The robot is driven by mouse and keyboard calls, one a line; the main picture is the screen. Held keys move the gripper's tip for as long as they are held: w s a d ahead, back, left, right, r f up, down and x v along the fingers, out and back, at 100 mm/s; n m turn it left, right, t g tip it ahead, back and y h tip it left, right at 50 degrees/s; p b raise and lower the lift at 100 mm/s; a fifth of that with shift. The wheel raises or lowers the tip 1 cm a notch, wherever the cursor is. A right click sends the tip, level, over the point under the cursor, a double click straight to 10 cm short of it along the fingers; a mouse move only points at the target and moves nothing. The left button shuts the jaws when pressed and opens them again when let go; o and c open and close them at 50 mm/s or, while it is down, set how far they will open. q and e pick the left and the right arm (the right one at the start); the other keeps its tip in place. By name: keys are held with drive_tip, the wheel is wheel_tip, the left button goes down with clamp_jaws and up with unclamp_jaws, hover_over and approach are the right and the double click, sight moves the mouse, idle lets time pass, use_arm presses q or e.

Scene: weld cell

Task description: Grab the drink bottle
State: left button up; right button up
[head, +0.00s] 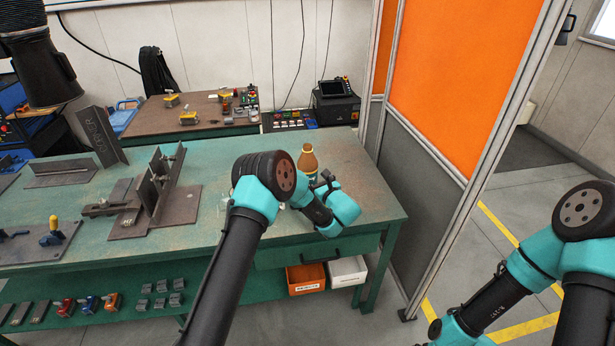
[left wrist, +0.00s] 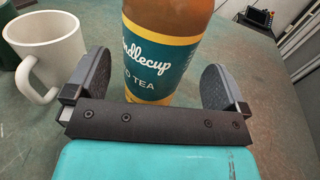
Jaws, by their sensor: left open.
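The drink bottle (head: 308,160), amber with a yellow band, stands upright near the right end of the green workbench. In the left wrist view the bottle (left wrist: 160,58) shows a teal tea label with yellow edges, and its top is cut off. My left gripper (left wrist: 157,85) is open, with one finger on each side of the bottle. Gaps show between the fingers and the bottle. In the head view my left gripper (head: 326,180) is partly hidden by its own wrist. My right arm is at the lower right, with its gripper out of view.
A white mug (left wrist: 45,52) stands close to the left finger in the wrist view, beside a dark green cup (left wrist: 8,45). Steel weld fixtures (head: 155,205) occupy the bench's left half. An orange partition (head: 465,75) rises beyond the bench's right end.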

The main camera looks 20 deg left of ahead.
use_arm(q)
drive_tip(key=shift+f+x, duration=0.15)
drive_tip(key=shift+x, duration=1.15)
drive_tip(key=shift+f+x, duration=0.1)
drive_tip(key=shift+x, duration=1.2)
drive_tip(key=shift+s, duration=0.1)
drive_tip(key=shift+c, duration=0.3)
drive_tip(key=c, duration=1)
